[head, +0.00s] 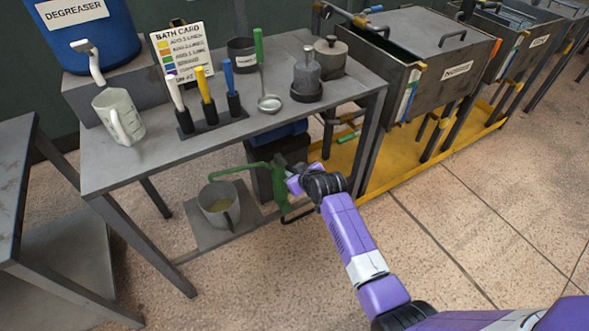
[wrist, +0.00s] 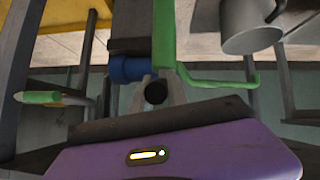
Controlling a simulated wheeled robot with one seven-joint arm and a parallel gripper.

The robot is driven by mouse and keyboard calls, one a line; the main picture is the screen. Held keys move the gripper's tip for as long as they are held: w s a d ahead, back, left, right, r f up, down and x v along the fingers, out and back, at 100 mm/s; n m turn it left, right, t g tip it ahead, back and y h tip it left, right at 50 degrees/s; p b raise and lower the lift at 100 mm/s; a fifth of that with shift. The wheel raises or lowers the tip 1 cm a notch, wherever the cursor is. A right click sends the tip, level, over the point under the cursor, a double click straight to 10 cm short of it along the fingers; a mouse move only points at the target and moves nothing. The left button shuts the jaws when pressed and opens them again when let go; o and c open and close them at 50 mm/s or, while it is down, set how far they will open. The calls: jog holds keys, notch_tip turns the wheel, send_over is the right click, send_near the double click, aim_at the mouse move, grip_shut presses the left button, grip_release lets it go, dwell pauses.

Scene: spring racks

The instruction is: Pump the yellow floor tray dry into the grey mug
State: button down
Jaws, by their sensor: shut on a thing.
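The yellow floor tray (head: 468,140) lies on the floor under the tanks at the right; I cannot make out liquid in it. The grey mug (head: 222,206) stands upright on a low plate below the bench, with some yellowish liquid inside. It also shows at the top right of the wrist view (wrist: 250,28). A green pump (head: 277,185) stands just right of the mug, its spout reaching over the mug. My gripper (head: 294,181) is at the pump and shut on its handle, whose dark round end (wrist: 155,93) shows between the fingers. My gripper partly hides the pump in the head view.
The bench (head: 130,165) above holds a white jug (head: 118,117), coloured-handled tools, a ladle (head: 268,103) and pots. Bench legs and a low crossbar stand near the pump. A tank (head: 415,60) is to the right. The tiled floor in front is clear.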

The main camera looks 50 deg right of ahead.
jog(key=shift+w+r+p, duration=0.1)
jog(key=shift+r+p, duration=0.15)
jog(key=shift+p, duration=0.1)
dwell(0.3)
jog(key=c, duration=1.3)
grip_release()
jog(key=shift+p+v, duration=0.5)
jog(key=shift+v, duration=3.45)
jog(key=shift+w+r, duration=0.1)
